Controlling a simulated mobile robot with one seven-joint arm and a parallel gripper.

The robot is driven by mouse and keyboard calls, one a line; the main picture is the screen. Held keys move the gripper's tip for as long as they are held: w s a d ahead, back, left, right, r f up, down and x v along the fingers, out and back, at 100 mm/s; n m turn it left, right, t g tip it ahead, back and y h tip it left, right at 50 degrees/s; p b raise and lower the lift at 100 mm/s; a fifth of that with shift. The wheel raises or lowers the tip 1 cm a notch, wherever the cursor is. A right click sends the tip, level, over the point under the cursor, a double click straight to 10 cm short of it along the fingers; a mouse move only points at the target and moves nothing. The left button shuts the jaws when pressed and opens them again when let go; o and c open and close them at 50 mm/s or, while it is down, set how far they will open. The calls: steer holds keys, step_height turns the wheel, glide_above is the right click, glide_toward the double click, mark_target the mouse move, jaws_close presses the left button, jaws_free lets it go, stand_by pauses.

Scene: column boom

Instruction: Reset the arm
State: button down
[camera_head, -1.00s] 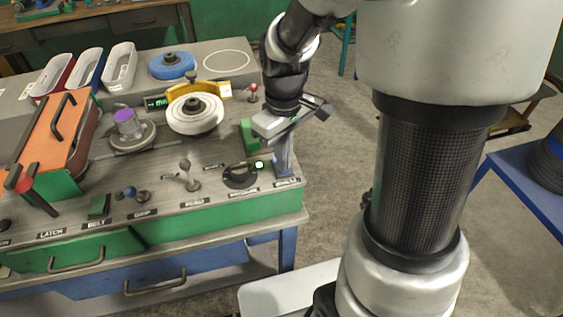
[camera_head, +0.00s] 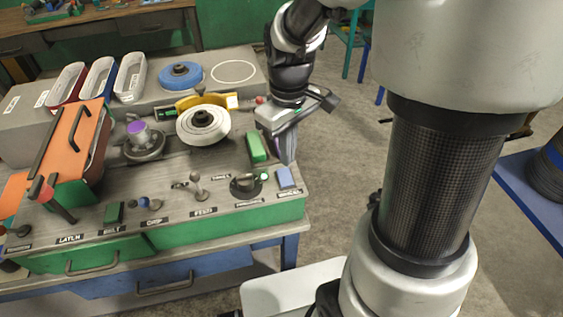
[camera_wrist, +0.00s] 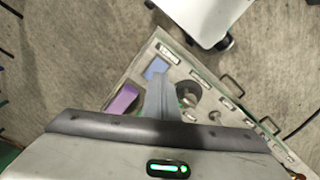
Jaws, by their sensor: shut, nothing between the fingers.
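My gripper (camera_head: 289,158) is shut and empty. In the head view it points down over the right end of the bench (camera_head: 215,218), near a green block (camera_head: 256,147) and a blue block (camera_head: 285,177). In the wrist view my gripper's fingers (camera_wrist: 157,78) reach over the bench corner, with the blue block (camera_wrist: 156,68) just beyond them. My arm comes down from the top of the head view. Whether the fingertips touch the bench cannot be told.
A black rotary knob (camera_head: 245,186) and a grey lever (camera_head: 196,189) stand left of my gripper. A white wheel (camera_head: 204,125), a yellow part (camera_head: 218,101) and an orange cover (camera_head: 72,150) stand farther left. Open floor (camera_head: 340,185) lies to the right.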

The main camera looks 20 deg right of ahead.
stand_by(0.3)
steer(key=s+r+m+t+p, duration=0.1)
steer(key=s+r+m+t, duration=0.4)
steer(key=s+r, duration=0.6)
steer(key=shift+s+r+m+t, duration=0.3)
steer(key=shift+s+r+m, duration=0.15)
steer(key=shift+r, duration=2.05)
